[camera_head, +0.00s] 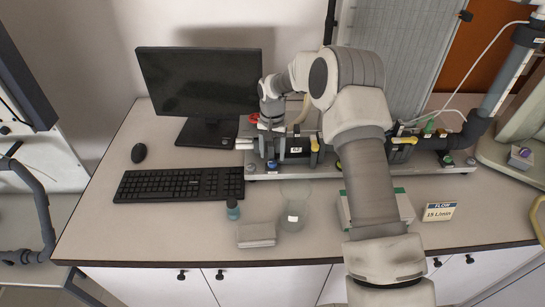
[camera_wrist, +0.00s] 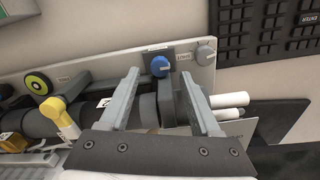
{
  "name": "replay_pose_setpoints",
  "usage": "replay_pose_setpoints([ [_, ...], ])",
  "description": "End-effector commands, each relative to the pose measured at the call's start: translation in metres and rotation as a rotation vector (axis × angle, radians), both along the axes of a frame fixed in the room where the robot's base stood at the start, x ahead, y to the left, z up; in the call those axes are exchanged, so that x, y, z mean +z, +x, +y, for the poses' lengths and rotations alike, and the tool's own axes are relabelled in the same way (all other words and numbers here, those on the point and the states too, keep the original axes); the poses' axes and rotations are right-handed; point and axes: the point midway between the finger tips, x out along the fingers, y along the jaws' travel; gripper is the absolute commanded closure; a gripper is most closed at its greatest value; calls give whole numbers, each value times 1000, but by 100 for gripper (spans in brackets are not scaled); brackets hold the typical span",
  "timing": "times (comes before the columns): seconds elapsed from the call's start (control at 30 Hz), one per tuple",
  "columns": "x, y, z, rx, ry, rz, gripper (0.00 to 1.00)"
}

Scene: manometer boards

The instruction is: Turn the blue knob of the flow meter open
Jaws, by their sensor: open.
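The blue knob (camera_wrist: 159,66) sits on the light mounting plate (camera_wrist: 105,66) of the pipe rig in the wrist view. It also shows small at the rig's left end in the head view (camera_head: 272,164). My gripper (camera_wrist: 160,80) is open, with its two grey fingers apart and nothing held between them. In the picture the blue knob lies between and just beyond the fingertips; I see no contact. In the head view my gripper (camera_head: 271,119) is over the rig's left end, small and hard to make out. The knob's turn angle is unclear.
A grey knob (camera_wrist: 205,51) sits right of the blue one; a yellow lever (camera_wrist: 61,118) is at left. A monitor (camera_head: 199,82), keyboard (camera_head: 178,184), small bottle (camera_head: 232,209), glass flask (camera_head: 293,216) and flow sign (camera_head: 439,211) stand on the bench. The front edge is mostly clear.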

Motion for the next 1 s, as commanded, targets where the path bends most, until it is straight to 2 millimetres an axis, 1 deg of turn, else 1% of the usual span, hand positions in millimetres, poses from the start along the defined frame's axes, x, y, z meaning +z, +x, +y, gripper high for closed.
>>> replay_pose_setpoints([
  [0.03,-8,-1,0,0,0,4,36],
  [0.1,-17,0,0,0,0,2,36],
  [0.2,-26,0,0,0,0,2,36],
  [0.33,-31,0,0,1,0,-1,36],
  [0.57,-32,0,0,1,0,-1,36],
  [0.6,-32,0,0,1,0,-1,40],
  [0.67,-32,0,0,0,0,-1,51],
  [0.7,-32,0,0,0,0,-1,58],
  [0.77,-32,0,0,0,0,-1,69],
  [0.8,-32,0,0,0,0,0,76],
  [0.93,-32,0,0,0,0,0,99],
  [1.0,-32,0,0,0,0,0,100],
])
